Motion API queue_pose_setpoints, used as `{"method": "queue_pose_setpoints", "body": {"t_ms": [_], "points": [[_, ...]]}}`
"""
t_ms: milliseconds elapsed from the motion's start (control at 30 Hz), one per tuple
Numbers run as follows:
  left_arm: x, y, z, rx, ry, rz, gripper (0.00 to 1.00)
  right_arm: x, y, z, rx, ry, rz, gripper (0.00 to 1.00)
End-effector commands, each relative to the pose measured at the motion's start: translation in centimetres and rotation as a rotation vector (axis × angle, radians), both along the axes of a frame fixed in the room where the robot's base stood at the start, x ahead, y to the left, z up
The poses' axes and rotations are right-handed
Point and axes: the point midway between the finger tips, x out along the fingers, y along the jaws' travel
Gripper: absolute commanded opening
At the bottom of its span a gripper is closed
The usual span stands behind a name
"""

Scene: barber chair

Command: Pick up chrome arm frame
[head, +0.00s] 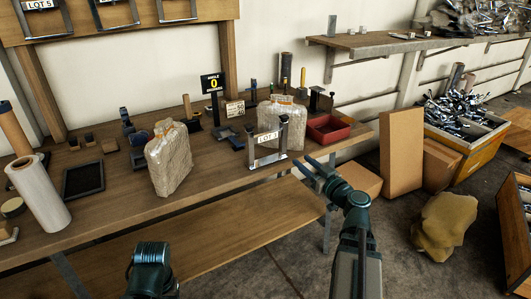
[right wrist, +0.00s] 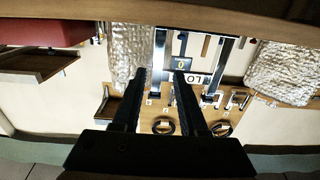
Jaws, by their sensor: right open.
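A chrome arm frame (head: 282,137), a U-shaped metal piece with a white LOT tag, stands upright near the front edge of the wooden bench. In the right wrist view, the picture is upside down and the frame (right wrist: 222,60) shows beyond the fingers, its tag partly hidden. My right gripper (head: 306,168) is open and empty, in front of the bench edge and right of the frame. Its two dark fingers (right wrist: 160,75) point toward the frame, apart from it. A part of my left arm shows at the bottom of the head view; its fingers are not visible.
Wrapped bags (head: 169,158) stand left of and behind the frame. A red tray (head: 329,129) is close to its right. A numbered sign (head: 212,83) stands behind. More tagged frames hang on the back board (head: 200,10). Cardboard boxes (head: 401,150) stand right of the bench.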

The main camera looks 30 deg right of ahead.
Motion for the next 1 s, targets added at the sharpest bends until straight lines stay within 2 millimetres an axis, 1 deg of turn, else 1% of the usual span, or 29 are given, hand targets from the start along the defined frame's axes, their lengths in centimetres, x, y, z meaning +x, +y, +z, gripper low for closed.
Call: {"method": "queue_pose_setpoints", "body": {"t_ms": [33,100,200,333,500,767,867,1000], "points": [[0.0,0.0,0.0,0.0,0.0,0.0,0.62,1.2,0.0,0.0,0.0,0.0,0.003,0.42],[0.0,0.0,0.0,0.0,0.0,0.0,0.62,2.7,0.1,0.0,0.0,0.001,0.005,0.42],[0.0,0.0,0.0,0.0,0.0,0.0,0.62,4.6,0.3,0.0,0.001,0.001,0.005,0.42],[0.0,0.0,0.0,0.0,0.0,0.0,0.62,6.5,0.4,0.0,0.001,0.001,0.004,0.42],[0.0,0.0,0.0,0.0,0.0,0.0,0.62,7.6,0.6,0.0,0.001,0.001,0.002,0.42],[0.0,0.0,0.0,0.0,0.0,0.0,0.62,8.0,0.6,0.0,0.001,0.001,0.003,0.42],[0.0,0.0,0.0,0.0,0.0,0.0,0.62,9.0,0.6,0.0,0.001,0.001,0.003,0.42],[0.0,0.0,0.0,0.0,0.0,0.0,0.62,11.1,0.5,0.0,0.001,0.001,0.004,0.42]]}}
